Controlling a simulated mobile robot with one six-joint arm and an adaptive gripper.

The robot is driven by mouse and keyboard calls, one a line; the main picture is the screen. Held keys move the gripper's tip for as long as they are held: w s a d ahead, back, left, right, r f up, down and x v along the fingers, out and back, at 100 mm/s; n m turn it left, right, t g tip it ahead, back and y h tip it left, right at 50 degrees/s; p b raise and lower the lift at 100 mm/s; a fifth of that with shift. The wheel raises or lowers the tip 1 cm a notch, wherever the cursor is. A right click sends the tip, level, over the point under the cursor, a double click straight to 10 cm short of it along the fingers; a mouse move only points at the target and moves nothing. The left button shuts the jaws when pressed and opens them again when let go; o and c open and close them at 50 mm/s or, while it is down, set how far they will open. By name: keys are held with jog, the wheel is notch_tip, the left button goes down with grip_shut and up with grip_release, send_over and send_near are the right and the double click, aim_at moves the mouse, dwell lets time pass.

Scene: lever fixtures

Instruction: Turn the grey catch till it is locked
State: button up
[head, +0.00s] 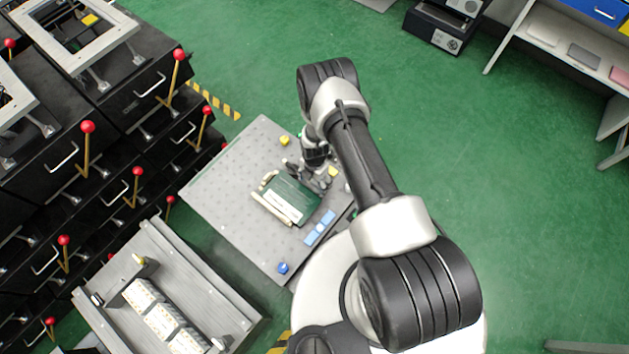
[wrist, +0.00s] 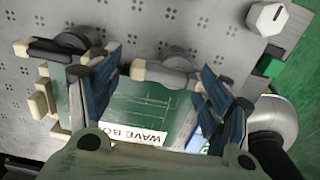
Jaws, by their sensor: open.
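The grey catch (wrist: 165,75) shows in the wrist view as a short grey bar with a cream tip at its left end and a round dark hub behind it. It lies crosswise, between the two fingers of my gripper (wrist: 155,88). The fingers are apart, with the right one close to the catch's right end; I cannot tell whether they touch. A second, black catch (wrist: 60,47) with a cream tip is at the left, partly behind the left finger. Below is a green panel (wrist: 135,105) with a white label. In the head view my gripper (head: 322,178) is over the green panel's upper right edge; the grey catch is not distinguishable there.
A white knob (wrist: 267,18) stands at the upper right in the wrist view. Black drawers with red-tipped levers (head: 87,127) stand at the left.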

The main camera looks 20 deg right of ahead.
jog(key=shift+c, duration=0.2)
jog(key=c, duration=1)
jog(key=shift+m, duration=0.4)
jog(key=m+b, duration=0.1)
jog(key=m, duration=0.1)
jog(key=m+b, duration=0.1)
jog(key=shift+w+d+f+m+b, duration=0.1)
jog(key=shift+w+d+m+b, duration=0.05)
jog(key=shift+d+m+b, duration=0.2)
jog(key=m+b, duration=0.1)
jog(key=m, duration=0.1)
jog(key=d+m+b, duration=0.1)
jog(key=m, duration=0.2)
jog(key=shift+m, duration=0.25)
jog(key=m, duration=0.3)
jog(key=m+b, duration=0.1)
jog(key=shift+s+d, duration=0.2)
jog(key=shift+d, duration=0.1)
jog(key=shift+s+d+m, duration=0.1)
jog(key=shift+m, duration=0.9)
jog(key=shift+s+d+m, duration=0.1)
jog(key=shift+m, duration=0.9)
